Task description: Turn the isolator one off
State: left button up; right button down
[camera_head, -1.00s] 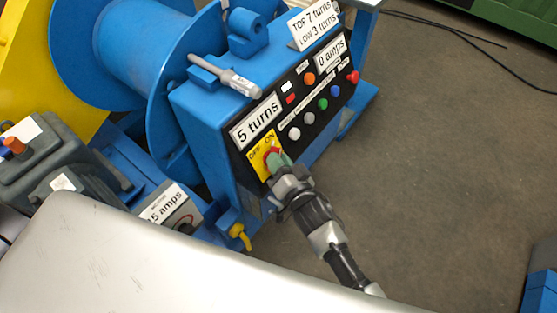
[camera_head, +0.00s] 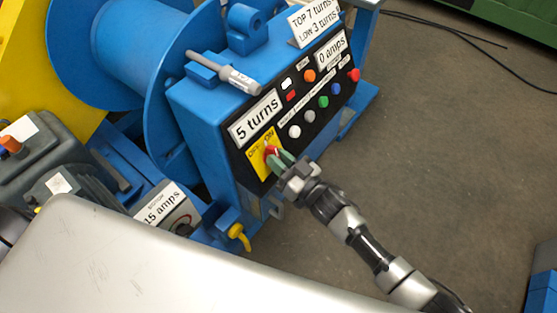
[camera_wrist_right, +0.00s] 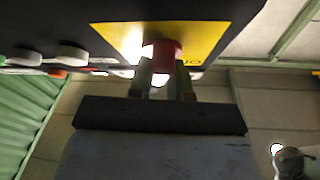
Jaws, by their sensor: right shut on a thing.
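The isolator is a red rotary knob (camera_head: 270,151) on a yellow plate (camera_head: 259,167) marked OFF and ON, at the lower left of the blue control box's black panel. In the right wrist view the red knob (camera_wrist_right: 164,50) sits between the fingertips, with the yellow plate (camera_wrist_right: 203,42) behind it. My right gripper (camera_head: 279,158) is shut on the knob, its green-grey fingers covering part of it. The exact pointing of the knob is hard to read. My left gripper is not in view.
The blue control box (camera_head: 200,120) carries several coloured buttons right of the knob and signs reading "5 turns" (camera_head: 256,118) and "0 amps" (camera_head: 331,49). A blue drum stands behind.

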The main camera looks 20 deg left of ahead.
jog(key=n+g, duration=0.1)
jog(key=n, duration=0.1)
jog(key=n+g+y+b, duration=0.1)
jog(key=n+g, duration=0.1)
jog(key=n, duration=0.1)
jog(key=shift+w+f+n+g, duration=0.1)
jog(key=shift+f+n+g, duration=0.05)
jog(key=shift+n+g, duration=0.15)
jog(key=n+g, duration=0.1)
jog(key=n, duration=0.1)
jog(key=shift+n+g+y+b, duration=0.3)
jog(key=shift+n, duration=0.1)
jog(key=n+g, duration=0.2)
jog(key=n, duration=0.1)
jog(key=shift+n, duration=0.3)
pick_arm(q)
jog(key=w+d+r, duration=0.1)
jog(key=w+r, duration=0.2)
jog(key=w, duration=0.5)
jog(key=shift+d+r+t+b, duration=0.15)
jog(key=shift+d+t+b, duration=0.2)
jog(key=shift+b, duration=0.1)
pick_arm(e)
jog(key=shift+n+g+h, duration=0.6)
jog(key=shift+n+g, duration=0.7)
jog(key=shift+n, duration=0.5)
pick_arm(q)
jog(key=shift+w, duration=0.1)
pick_arm(e)
jog(key=shift+n, duration=0.3)
